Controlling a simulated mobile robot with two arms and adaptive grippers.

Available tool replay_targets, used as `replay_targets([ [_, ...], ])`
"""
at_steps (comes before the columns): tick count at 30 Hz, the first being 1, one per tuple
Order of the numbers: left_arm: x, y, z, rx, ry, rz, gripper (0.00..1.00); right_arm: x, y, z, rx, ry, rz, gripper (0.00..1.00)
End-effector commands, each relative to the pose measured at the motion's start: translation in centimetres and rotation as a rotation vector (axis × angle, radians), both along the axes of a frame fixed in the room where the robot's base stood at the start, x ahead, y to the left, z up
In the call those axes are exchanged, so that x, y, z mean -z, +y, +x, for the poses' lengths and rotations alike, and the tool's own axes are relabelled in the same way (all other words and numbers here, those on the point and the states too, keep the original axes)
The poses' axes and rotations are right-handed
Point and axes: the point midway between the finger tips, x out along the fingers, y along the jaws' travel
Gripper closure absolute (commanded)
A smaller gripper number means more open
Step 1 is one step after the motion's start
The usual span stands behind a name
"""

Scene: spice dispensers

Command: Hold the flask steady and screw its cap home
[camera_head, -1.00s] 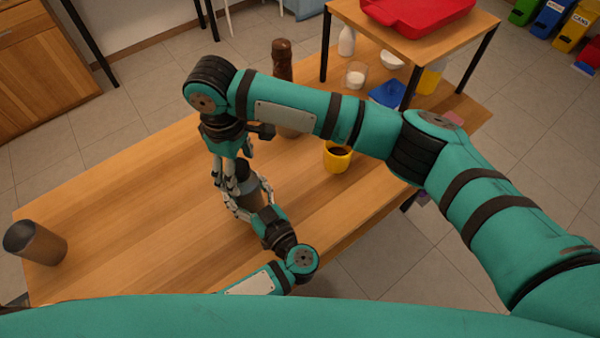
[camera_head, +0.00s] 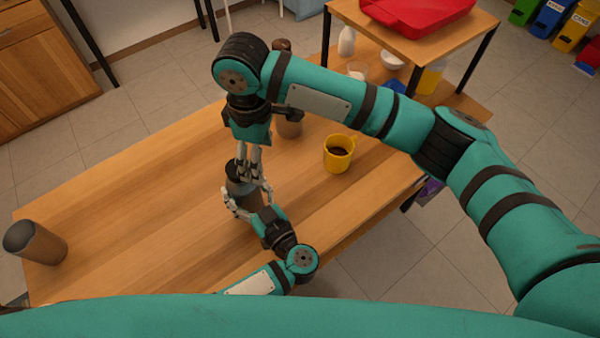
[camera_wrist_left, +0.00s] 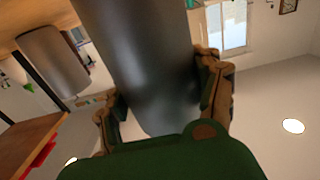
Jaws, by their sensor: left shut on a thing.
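The flask (camera_head: 241,190) stands on the wooden table, grey-bodied with a dark top (camera_head: 237,170). My left gripper (camera_head: 247,200) is shut around its body from the near side. In the left wrist view the grey flask (camera_wrist_left: 150,60) fills the middle, between the fingers of my left gripper (camera_wrist_left: 160,98). My right gripper (camera_head: 256,172) points down at the right side of the dark top, with its fingers overlapping it in the picture. I cannot tell whether these fingers touch the top, or whether they are open or shut.
A yellow mug (camera_head: 339,153) with dark contents stands to the right. A brown container (camera_head: 289,126) is partly hidden behind my right arm. A dark tumbler (camera_head: 36,242) stands at the table's left end. A raised shelf (camera_head: 425,42) is at the back right. The table's left middle is clear.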

Motion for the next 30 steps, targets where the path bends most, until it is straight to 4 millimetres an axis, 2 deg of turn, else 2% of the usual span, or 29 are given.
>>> replay_targets([
  [1,0.0,0.0,0.0,0.0,-0.001,0.0,0.83,0.9,-0.9,0.0,0.008,0.005,0.0,0.28],
  [9,0.0,0.0,0.0,0.0,-0.001,0.0,0.83,4.4,-4.8,0.1,0.041,0.002,-0.001,0.28],
  [15,0.0,0.0,0.0,0.001,-0.001,-0.002,0.83,6.1,-6.9,-0.1,0.06,0.001,0.0,0.28],
  [21,0.0,0.0,0.0,0.001,-0.002,-0.001,0.83,6.8,-7.9,-0.2,0.067,-0.002,-0.002,0.28],
  [29,0.0,0.0,0.0,0.0,-0.001,0.0,0.83,6.8,-7.9,-0.1,0.068,-0.003,-0.001,0.28],
  [30,0.0,0.0,0.0,0.0,-0.001,0.0,0.31,6.8,-7.9,-0.1,0.068,-0.003,-0.001,0.28],
])
